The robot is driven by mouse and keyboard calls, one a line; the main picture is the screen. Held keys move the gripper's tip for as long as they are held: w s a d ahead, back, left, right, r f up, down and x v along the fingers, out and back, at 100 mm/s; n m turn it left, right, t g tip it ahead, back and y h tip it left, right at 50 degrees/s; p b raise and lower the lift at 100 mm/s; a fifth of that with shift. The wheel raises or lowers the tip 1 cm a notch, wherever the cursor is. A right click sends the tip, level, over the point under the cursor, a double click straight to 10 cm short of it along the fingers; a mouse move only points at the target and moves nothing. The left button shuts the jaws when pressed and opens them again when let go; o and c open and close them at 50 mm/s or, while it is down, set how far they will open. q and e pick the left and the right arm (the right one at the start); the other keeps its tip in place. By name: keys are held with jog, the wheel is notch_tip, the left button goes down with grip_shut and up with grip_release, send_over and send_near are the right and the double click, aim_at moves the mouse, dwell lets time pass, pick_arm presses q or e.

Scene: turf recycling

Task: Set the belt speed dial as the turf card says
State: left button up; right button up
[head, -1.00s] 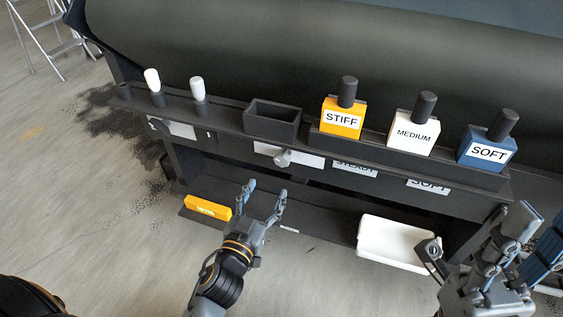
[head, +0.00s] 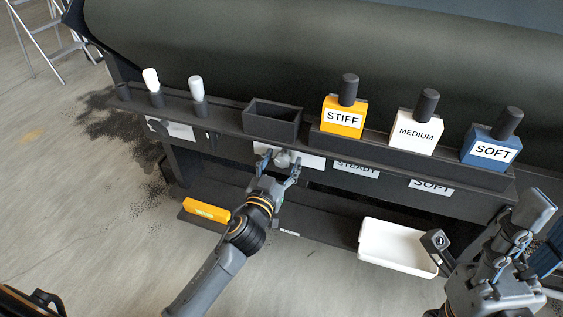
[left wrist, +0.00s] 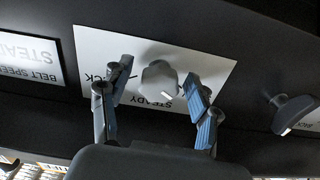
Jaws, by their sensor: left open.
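The grey belt speed dial (head: 284,158) sits on a white plate (head: 313,161) on the console's front. In the left wrist view the dial (left wrist: 160,77) has a small white mark beside the upside-down word STEADY; a partly covered word ends in CK. My left gripper (head: 281,165) is open with its fingers on either side of the dial, and no clear contact shows. A card (left wrist: 28,60) reading BELT SPEED STEADY is beside the plate; a STEADY label (head: 356,169) shows in the head view. My right gripper (head: 490,245) is at the lower right, away from the dial.
Yellow STIFF (head: 343,118), white MEDIUM (head: 415,133) and blue SOFT (head: 488,151) blocks stand on the ledge above. A second knob (left wrist: 292,112) is near the dial. A yellow block (head: 206,211) and white tray (head: 394,248) are on the lower shelf.

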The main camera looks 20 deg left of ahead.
pick_arm(q)
jog(key=shift+c, duration=0.3)
jog(key=c, duration=1.1)
jog(key=shift+c, duration=0.2)
